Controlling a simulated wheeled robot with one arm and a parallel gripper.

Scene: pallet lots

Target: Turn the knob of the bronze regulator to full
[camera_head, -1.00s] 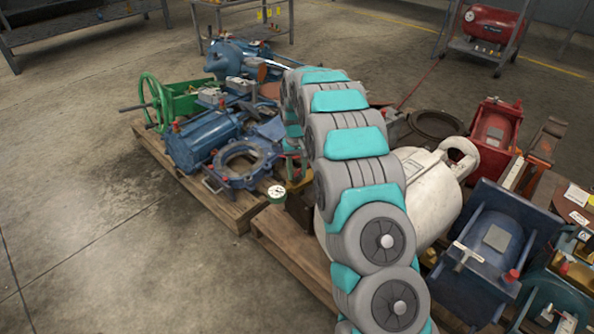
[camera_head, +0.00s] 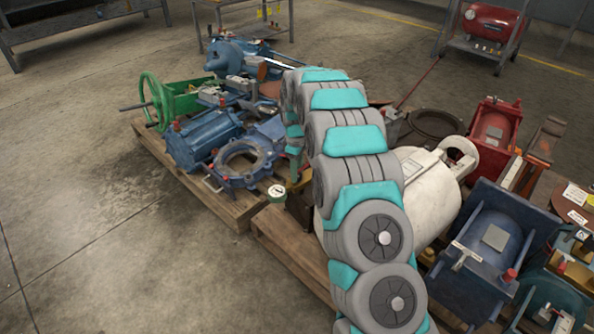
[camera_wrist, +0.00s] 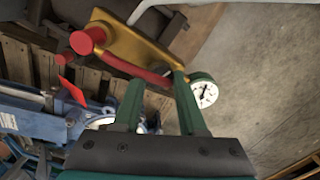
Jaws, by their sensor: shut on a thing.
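The bronze regulator's gold body (camera_wrist: 132,42) fills the upper middle of the wrist view, with a round red cap (camera_wrist: 82,42) at its left end. A red bar-shaped part (camera_wrist: 135,68), seemingly its knob, runs along the body's near side. My gripper (camera_wrist: 157,79) has its green fingers on either side of this bar's right end and is shut on it; the exact contact is partly hidden. A white dial gauge (camera_wrist: 204,94) in a green rim sits just right of the right finger. In the head view the gauge (camera_head: 277,191) shows at the pallet edge; my arm hides most of the regulator.
Blue machine parts (camera_head: 203,140) and a green handwheel (camera_head: 155,100) crowd the left pallet. A white cylinder (camera_head: 425,205), a dark blue unit (camera_head: 488,240) and a red unit (camera_head: 495,135) stand right of my arm. The concrete floor (camera_head: 85,180) at left is clear.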

